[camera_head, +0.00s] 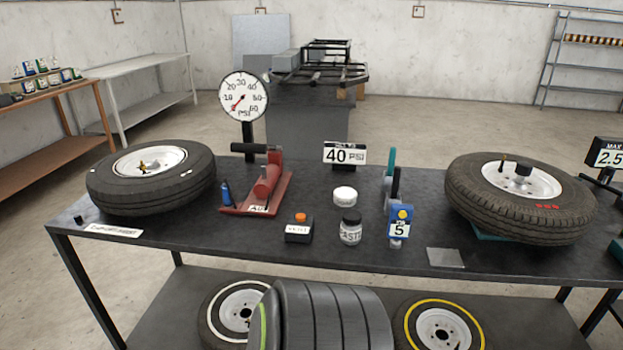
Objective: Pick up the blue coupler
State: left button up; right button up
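A small blue upright piece (226,193), which looks like the blue coupler, stands at the left end of the red pump's base (236,209). Its upper end looks narrower and darker. Whether it rests on the base or just beside it I cannot tell. The red pump (267,182) with a dark handle lies to its right. Neither of my grippers shows in the head view.
A tire (110,190) lies left of the coupler, another (560,215) at the right. A gauge (243,98) stands behind the pump. An orange-button box (299,230), a jar (350,232) and a blue "5" tag (400,213) stand in front on the dark table (190,232).

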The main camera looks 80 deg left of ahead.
aim_at(227, 202)
jog(key=u, duration=3.3)
